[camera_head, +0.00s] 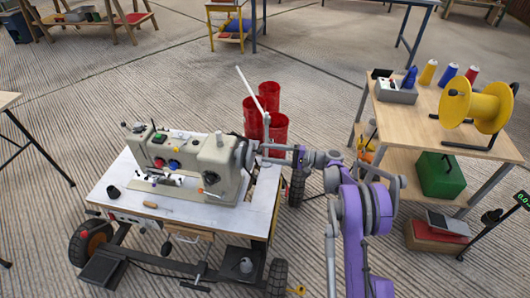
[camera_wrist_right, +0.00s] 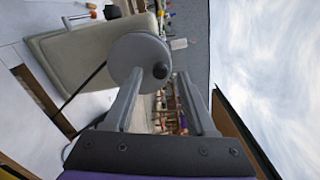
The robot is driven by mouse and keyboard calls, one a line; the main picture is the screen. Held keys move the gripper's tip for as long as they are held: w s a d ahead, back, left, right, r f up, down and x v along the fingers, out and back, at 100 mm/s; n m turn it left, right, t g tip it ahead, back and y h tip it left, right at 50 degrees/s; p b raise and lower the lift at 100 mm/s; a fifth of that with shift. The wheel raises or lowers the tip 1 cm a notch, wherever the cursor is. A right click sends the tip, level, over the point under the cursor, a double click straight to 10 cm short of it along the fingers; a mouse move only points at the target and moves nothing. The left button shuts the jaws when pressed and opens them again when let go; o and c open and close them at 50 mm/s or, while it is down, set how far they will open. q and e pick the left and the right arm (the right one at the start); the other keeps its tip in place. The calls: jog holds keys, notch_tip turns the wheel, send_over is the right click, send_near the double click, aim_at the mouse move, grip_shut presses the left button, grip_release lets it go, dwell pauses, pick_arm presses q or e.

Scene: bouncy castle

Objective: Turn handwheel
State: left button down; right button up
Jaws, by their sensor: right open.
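The sewing machine (camera_head: 195,165) is beige and stands on a white wheeled table. Its round grey handwheel (camera_head: 240,154) is at the right end of the machine. In the right wrist view the handwheel (camera_wrist_right: 135,52) faces me, with a dark knob (camera_wrist_right: 160,71) at its lower right. My right gripper (camera_head: 268,155) is beside the handwheel, reaching in from the right. In the wrist view my right gripper (camera_wrist_right: 160,76) is open and empty. The left fingertip overlaps the wheel's lower edge; I cannot tell whether it touches. My left gripper is out of view.
Red cylindrical containers (camera_head: 269,95) stand behind my right gripper. A wooden workbench (camera_head: 405,113) with a yellow spool (camera_head: 475,105) and a green box (camera_head: 440,175) is on the right. A small wooden-handled tool (camera_head: 150,204) and a black cup (camera_head: 113,191) are on the machine table.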

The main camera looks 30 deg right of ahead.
jog(key=v, duration=0.8)
jog(key=shift+s+d+p, duration=0.25)
jog(key=shift+d+p, duration=0.05)
jog(key=shift+p, duration=0.05)
